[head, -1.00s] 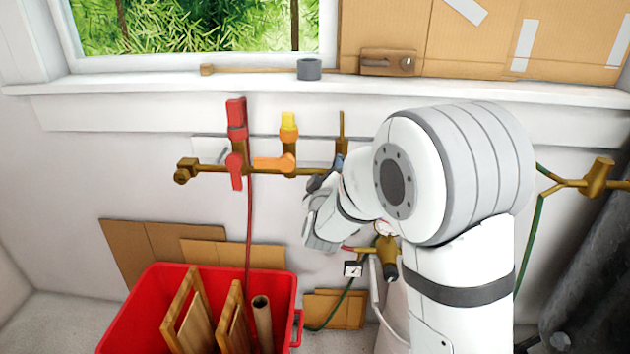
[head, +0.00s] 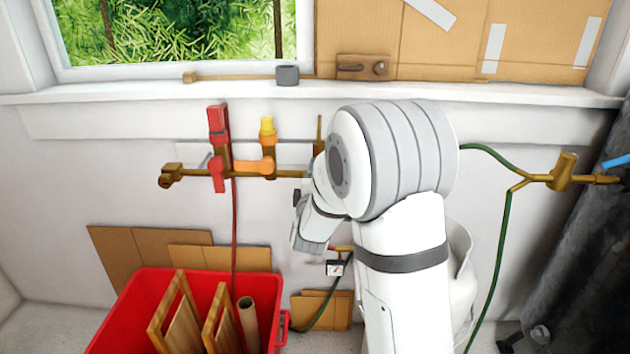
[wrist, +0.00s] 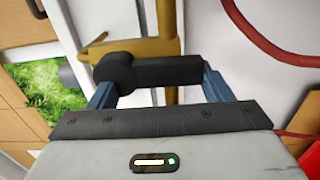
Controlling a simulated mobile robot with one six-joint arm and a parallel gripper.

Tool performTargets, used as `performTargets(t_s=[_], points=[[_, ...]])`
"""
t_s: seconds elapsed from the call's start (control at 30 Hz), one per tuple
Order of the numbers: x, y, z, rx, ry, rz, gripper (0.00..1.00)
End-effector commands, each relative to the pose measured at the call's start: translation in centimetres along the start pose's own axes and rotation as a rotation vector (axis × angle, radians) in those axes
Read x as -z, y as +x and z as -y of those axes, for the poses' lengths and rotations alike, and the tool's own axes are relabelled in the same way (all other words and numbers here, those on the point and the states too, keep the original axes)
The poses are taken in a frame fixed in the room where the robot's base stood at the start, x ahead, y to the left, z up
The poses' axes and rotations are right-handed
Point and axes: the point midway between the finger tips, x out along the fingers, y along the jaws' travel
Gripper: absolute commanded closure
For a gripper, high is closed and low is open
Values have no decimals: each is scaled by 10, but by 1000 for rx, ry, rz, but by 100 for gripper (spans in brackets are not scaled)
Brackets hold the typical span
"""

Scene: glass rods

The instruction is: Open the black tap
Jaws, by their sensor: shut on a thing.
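The black tap (wrist: 155,71) shows in the wrist view as a black handle with a rounded hub, mounted on a brass pipe. My gripper (wrist: 160,90) has one blue finger at each end of the handle and is shut on it. The handle lies crosswise between the fingers, across the pipe. In the head view my own arm hides the black tap and most of my gripper. The brass pipe (head: 292,174) runs behind my arm there.
On the same pipe, left of my arm, are a red tap (head: 218,172) and a yellow-orange tap (head: 255,165). A red crate (head: 130,308) with wooden pieces stands below. A brass fitting (head: 563,172) with green hoses is at the right. The windowsill (head: 440,95) runs above.

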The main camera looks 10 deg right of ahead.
Motion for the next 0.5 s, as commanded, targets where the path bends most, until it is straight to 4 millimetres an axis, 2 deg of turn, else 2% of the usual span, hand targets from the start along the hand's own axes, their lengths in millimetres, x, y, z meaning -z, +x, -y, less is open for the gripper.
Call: performTargets(t_s=[0.5], points=[[-2, 2, -2, -6, -27, 0, 68]])
